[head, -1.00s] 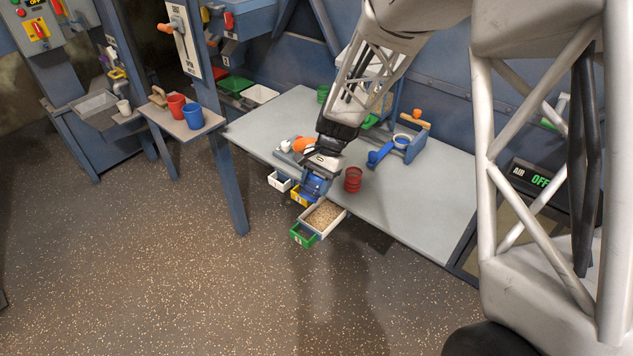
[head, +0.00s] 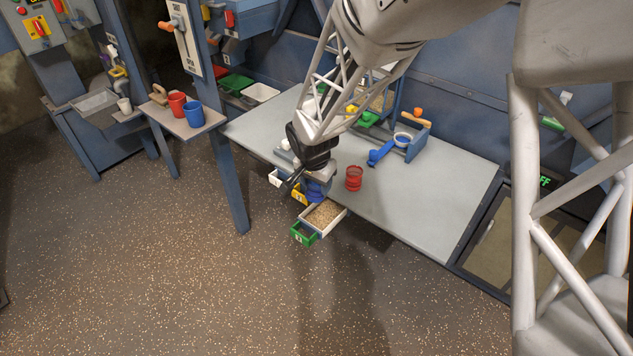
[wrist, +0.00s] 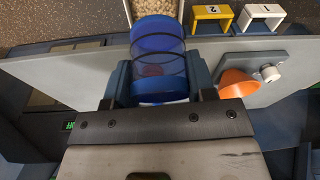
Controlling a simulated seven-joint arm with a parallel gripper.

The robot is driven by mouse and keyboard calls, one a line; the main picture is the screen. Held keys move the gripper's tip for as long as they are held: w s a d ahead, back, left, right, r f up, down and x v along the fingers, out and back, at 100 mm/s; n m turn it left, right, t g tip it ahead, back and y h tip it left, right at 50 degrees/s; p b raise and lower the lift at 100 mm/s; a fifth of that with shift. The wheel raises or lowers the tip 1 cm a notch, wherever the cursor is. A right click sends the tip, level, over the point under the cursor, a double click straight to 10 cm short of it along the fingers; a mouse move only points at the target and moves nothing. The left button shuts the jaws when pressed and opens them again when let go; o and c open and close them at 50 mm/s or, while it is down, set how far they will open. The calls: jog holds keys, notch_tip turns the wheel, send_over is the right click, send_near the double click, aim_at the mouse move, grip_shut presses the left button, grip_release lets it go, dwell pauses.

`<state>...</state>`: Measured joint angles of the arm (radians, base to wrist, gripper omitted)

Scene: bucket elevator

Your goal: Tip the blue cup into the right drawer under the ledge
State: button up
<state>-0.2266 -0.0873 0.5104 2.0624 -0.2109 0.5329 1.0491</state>
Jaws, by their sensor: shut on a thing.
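The blue cup (wrist: 158,50) is a ribbed, see-through cup held between the fingers of my gripper (wrist: 158,82). In the head view the cup (head: 316,190) is partly hidden by my gripper (head: 314,172) and sits at the ledge's front edge, near the drawers. The right drawer, green-fronted and marked 3 (head: 303,234), is pulled out and holds tan grains. In the wrist view the cup's far end overlaps this drawer's tan inside (wrist: 153,8). A reddish patch shows through the cup; I cannot tell what it is. How far the cup is tilted is unclear.
A yellow drawer (wrist: 211,13) and a white drawer (wrist: 262,17) are beside the right drawer. A red cup (head: 353,179) stands on the grey ledge (head: 425,200), with a blue scoop (head: 381,152) behind it. An orange funnel-like piece (wrist: 238,88) is close to my gripper.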

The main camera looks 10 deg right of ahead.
jog(key=shift+d+f+t+h, duration=0.1)
jog(key=shift+f+t+h, duration=0.15)
jog(key=shift+t+h, duration=0.7)
jog(key=shift+d, duration=0.1)
dwell(0.5)
